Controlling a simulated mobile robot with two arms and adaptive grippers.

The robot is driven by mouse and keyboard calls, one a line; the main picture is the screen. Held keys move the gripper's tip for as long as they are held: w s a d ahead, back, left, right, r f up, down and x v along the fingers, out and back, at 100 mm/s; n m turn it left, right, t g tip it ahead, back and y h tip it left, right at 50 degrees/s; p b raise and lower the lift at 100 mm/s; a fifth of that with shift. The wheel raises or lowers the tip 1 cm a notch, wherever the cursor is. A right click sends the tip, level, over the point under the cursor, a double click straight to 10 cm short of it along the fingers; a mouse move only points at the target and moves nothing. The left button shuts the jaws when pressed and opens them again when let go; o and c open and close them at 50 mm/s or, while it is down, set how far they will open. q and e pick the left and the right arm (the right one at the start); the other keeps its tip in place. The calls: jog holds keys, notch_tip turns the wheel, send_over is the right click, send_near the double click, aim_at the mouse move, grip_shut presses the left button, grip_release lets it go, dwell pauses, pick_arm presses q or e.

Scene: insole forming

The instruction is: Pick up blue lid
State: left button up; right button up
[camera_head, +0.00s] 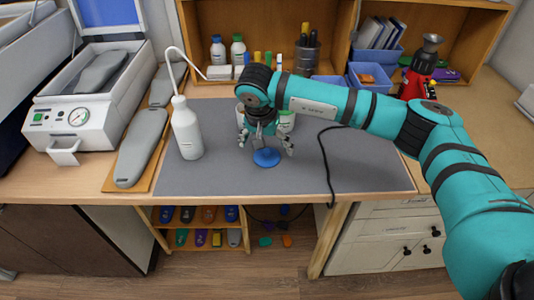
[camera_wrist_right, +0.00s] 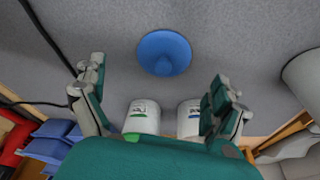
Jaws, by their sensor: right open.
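The blue lid (camera_head: 267,157) is a round, slightly conical disc lying on the grey mat (camera_head: 350,176). In the right wrist view the lid (camera_wrist_right: 164,52) lies beyond the fingertips and between their lines, touching neither finger. My right gripper (camera_head: 266,146) points down above and just behind the lid. In the right wrist view my right gripper (camera_wrist_right: 158,85) is open with its fingers wide apart and nothing between them. My left gripper is in neither view.
Two white containers (camera_wrist_right: 143,116) stand close behind the gripper, one green-marked and one blue-marked. A white wash bottle (camera_head: 186,128) stands to the left. A black cable (camera_head: 326,160) crosses the mat at right. The front of the mat is clear.

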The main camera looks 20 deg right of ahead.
aim_at(267, 150)
jog(key=p+x, duration=0.1)
jog(key=x, duration=0.2)
jog(key=shift+w+f, duration=0.15)
jog(key=shift+f, duration=0.35)
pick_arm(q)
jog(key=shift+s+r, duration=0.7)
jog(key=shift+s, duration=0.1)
pick_arm(e)
jog(key=c, duration=1.1)
jog(key=shift+r, duration=0.1)
